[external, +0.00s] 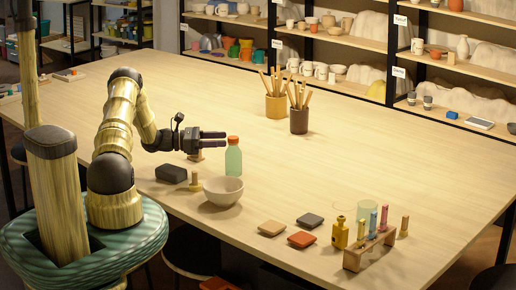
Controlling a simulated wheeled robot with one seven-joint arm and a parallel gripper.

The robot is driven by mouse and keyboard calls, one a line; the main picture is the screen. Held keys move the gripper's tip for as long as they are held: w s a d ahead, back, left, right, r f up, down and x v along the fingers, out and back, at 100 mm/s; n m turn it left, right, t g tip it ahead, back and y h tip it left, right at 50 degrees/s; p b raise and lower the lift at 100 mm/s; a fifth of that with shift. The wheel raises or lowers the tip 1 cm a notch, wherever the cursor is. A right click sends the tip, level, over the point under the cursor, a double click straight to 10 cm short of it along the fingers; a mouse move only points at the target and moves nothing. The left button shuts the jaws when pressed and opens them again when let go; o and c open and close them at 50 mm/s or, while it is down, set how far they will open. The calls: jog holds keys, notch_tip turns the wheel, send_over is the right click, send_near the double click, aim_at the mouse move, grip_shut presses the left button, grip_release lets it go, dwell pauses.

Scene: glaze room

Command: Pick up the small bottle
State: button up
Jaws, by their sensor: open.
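A pale green bottle (233,160) with an orange cap stands upright on the table. A smaller yellow bottle (340,234) stands near the front edge, left of a wooden rack. My gripper (224,138) is open and held level above the table, pointing right. In the picture its fingertips come close to the green bottle's cap, and from this one view I cannot tell whether they touch it. No thing shows held between the fingers.
A grey bowl (223,190) and a dark block (171,173) are near my gripper. Coloured tiles (302,239) lie toward the front. The wooden rack (368,250) holds coloured tubes. Brush pots (276,107) stand farther back. The table's right middle is clear.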

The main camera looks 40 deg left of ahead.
aim_at(233, 137)
jog(key=p+x, duration=0.1)
jog(key=x, duration=0.3)
jog(key=shift+w+d+r, duration=0.1)
jog(key=shift+w+d, duration=0.05)
jog(key=shift+w+d+p, duration=0.2)
jog(key=shift+w+p, duration=0.05)
jog(key=shift+p, duration=0.05)
grip_shut()
